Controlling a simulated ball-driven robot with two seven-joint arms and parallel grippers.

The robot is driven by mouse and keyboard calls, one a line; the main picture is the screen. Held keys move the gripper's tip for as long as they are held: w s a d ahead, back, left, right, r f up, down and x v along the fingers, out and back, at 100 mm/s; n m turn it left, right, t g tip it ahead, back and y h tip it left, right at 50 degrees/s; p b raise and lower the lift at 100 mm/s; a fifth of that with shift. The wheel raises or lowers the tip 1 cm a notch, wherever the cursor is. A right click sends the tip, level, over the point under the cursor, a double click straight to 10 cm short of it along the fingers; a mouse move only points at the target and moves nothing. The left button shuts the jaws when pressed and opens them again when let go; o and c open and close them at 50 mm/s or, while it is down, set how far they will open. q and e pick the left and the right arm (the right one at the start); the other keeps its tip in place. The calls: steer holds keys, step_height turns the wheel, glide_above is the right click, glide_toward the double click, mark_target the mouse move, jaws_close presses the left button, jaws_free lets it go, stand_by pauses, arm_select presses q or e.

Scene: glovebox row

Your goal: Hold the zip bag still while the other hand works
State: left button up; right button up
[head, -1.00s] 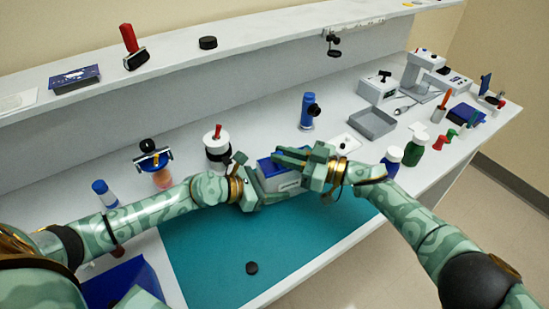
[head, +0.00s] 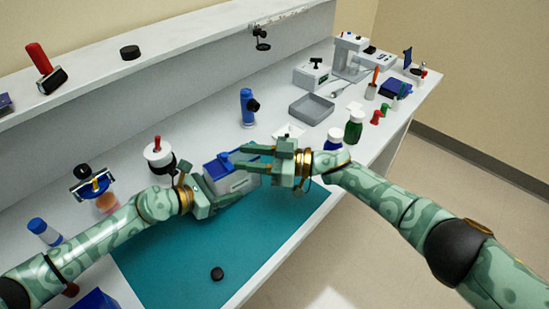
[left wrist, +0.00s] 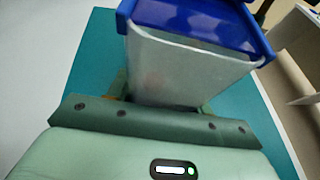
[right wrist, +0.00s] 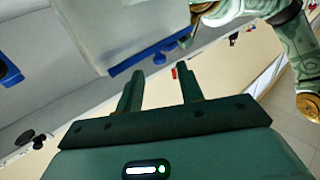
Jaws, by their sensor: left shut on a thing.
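The zip bag (head: 232,184) is a pale, cloudy pouch with a blue top, held above the teal mat (head: 180,255). My left gripper (head: 222,199) is shut on its lower part. In the left wrist view the bag (left wrist: 185,68) rises from between the fingers, its blue top (left wrist: 195,14) uppermost. My right gripper (head: 246,158) is at the bag's upper right side. In the right wrist view its fingers (right wrist: 158,88) stand apart with nothing between them. The bag's blue edge (right wrist: 150,60), with a small tab, lies just beyond the fingertips.
A round black cap (head: 217,273) lies on the mat. A white-lidded jar (head: 159,155), a blue upright tool (head: 248,106) and a grey tray (head: 311,109) stand behind. A green bottle (head: 354,127) stands behind the right arm. The mat's front is mostly clear.

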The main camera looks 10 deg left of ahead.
steer(key=d, duration=0.7)
steer(key=shift+w+d, duration=0.25)
steer(key=shift+d, duration=0.1)
steer(key=shift+f, duration=0.1)
steer(key=shift+c, duration=0.4)
steer(key=m+t, duration=0.4)
steer(key=t, duration=0.2)
glide_toward(227, 156)
steer(key=shift+t+h, duration=0.4)
steer(key=x, duration=1.1)
steer(key=shift+s+r, duration=0.2)
steer(key=shift+r, duration=0.05)
jaws_close()
